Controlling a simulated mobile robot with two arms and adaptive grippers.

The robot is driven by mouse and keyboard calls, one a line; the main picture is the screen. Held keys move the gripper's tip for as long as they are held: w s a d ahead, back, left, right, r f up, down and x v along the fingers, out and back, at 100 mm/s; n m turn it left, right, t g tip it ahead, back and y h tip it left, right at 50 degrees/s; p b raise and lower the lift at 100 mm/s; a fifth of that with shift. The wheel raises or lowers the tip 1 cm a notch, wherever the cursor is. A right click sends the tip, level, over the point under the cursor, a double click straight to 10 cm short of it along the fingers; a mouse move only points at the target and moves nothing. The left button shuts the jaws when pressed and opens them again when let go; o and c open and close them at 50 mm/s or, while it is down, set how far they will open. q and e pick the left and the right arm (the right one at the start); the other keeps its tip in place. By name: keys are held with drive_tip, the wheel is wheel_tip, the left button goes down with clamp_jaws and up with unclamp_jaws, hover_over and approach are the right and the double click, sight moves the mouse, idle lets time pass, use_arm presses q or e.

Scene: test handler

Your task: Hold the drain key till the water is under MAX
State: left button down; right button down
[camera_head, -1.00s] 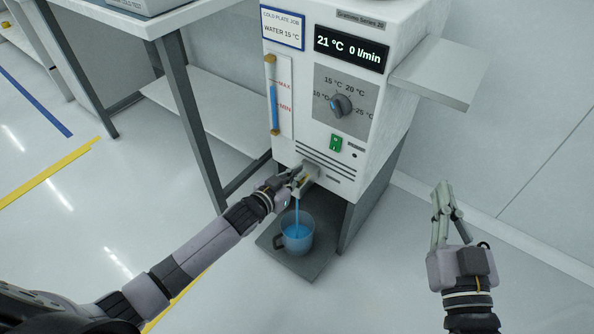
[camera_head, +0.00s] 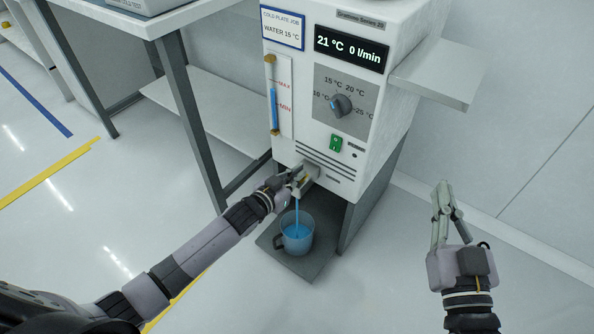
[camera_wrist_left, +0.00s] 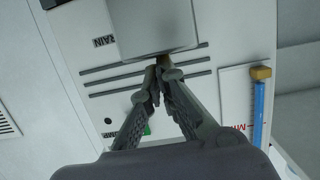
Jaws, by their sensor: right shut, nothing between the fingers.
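My left gripper (camera_head: 293,184) is at the drain spout (camera_head: 310,172) low on the white chiller's front, its fingers closed on the small drain key, mostly hidden between them. In the left wrist view, the fingertips (camera_wrist_left: 163,78) meet at the brownish key (camera_wrist_left: 163,61) beside the DRAIN label (camera_wrist_left: 104,41). Blue water (camera_head: 297,213) runs down into a cup (camera_head: 298,240) below. The sight gauge (camera_head: 274,100) holds a blue column whose top looks at or slightly under the MAX mark (camera_head: 285,86). My right gripper (camera_head: 442,188) is shut and empty, away to the right.
The chiller's display (camera_head: 351,49) reads 21 °C, 0 l/min. A knob (camera_head: 340,105) and green switch (camera_head: 336,143) sit on its front. A side shelf (camera_head: 440,75) juts right. A table (camera_head: 175,15) with dark legs stands left. The cup rests on a dark base plate (camera_head: 310,270).

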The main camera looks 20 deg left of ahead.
use_arm(q)
drive_tip(key=shift+s+f, duration=0.3)
drive_tip(key=shift+f, duration=0.3)
drive_tip(key=shift+s+a, duration=0.1)
drive_tip(key=shift+s, duration=0.05)
drive_tip(key=r+v, duration=0.1)
drive_tip(key=v, duration=0.6)
drive_tip(key=shift+r, duration=0.2)
